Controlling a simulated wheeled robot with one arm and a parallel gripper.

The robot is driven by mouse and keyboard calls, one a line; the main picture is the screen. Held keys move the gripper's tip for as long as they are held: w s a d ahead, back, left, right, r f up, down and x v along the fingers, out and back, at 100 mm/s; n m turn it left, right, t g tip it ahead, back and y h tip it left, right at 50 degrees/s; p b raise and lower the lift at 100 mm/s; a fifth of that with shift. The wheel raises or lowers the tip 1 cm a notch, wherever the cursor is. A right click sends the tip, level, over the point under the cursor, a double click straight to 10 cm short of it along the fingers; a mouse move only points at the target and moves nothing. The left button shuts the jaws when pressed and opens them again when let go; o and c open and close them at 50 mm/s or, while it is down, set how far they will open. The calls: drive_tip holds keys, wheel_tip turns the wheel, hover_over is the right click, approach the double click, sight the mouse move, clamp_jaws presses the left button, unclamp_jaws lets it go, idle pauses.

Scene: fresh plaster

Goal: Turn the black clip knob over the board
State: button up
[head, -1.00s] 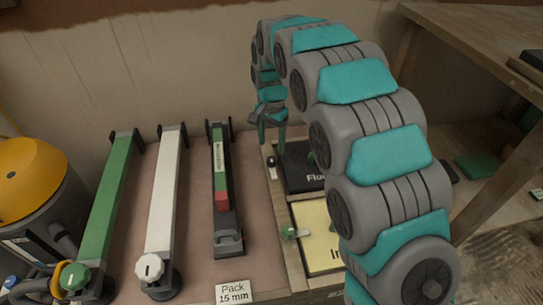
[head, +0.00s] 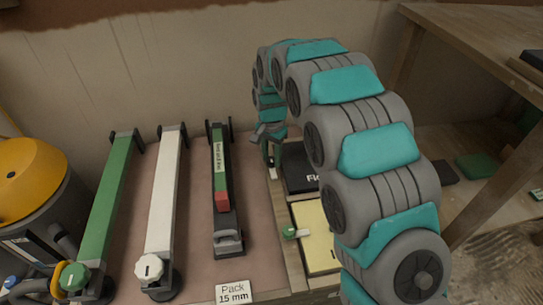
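The black board (head: 298,172) with partly hidden white lettering lies in the wooden frame on the bench, right of centre. At its left edge is a clip with a white tab (head: 272,174). The clip's black knob sits just above that tab and is largely hidden by my gripper (head: 270,160). My gripper points down with its fingertips at the knob. They are too small and dark to show whether they are closed on it. The white tab points toward the near side, along the frame rather than over the board.
A yellow board (head: 318,240) with a green-knobbed clip (head: 290,233) lies nearer in the same frame. A "Pack 15 mm" card (head: 233,292) lies in front. My arm covers the right side.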

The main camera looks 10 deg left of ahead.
clamp_jaws()
drive_tip(key=shift+n, duration=0.4)
drive_tip(key=n, duration=0.3)
drive_tip(key=shift+n, duration=0.4)
drive_tip(key=n, duration=0.4)
drive_tip(key=shift+n, duration=0.3)
drive_tip(key=n, duration=0.4)
drive_tip(key=shift+n, duration=2.5)
